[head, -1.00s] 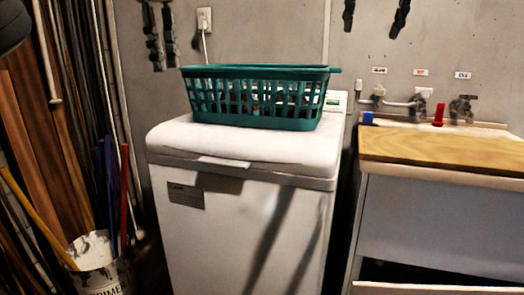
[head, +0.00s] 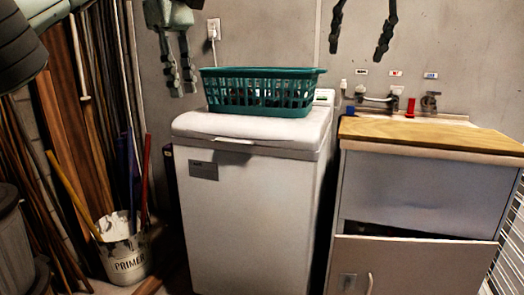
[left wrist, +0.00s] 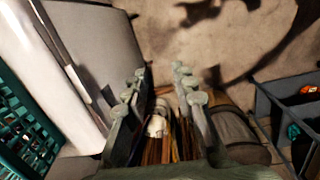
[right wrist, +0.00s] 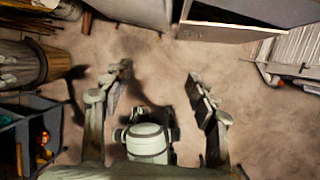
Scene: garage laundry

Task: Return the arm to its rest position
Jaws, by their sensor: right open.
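My left gripper (head: 181,82) hangs at the upper left in the head view, fingers down, in front of the wall and apart from the teal basket. Its fingers stand apart with a narrow empty gap in the left wrist view (left wrist: 160,75). My right gripper (head: 361,55) hangs at the top, right of the middle, in front of the wall above the taps. In the right wrist view (right wrist: 158,72) its fingers are wide apart and empty, with floor beyond. The upper parts of both arms are mostly out of the head view.
A teal basket (head: 259,100) stands on the white washing machine (head: 240,225). A wood-topped sink cabinet (head: 420,133) is at right, its lower front (head: 410,265) tilted or open. A primer bucket (head: 128,262) with poles stands at left. Open cubbies (right wrist: 22,125) show in the right wrist view.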

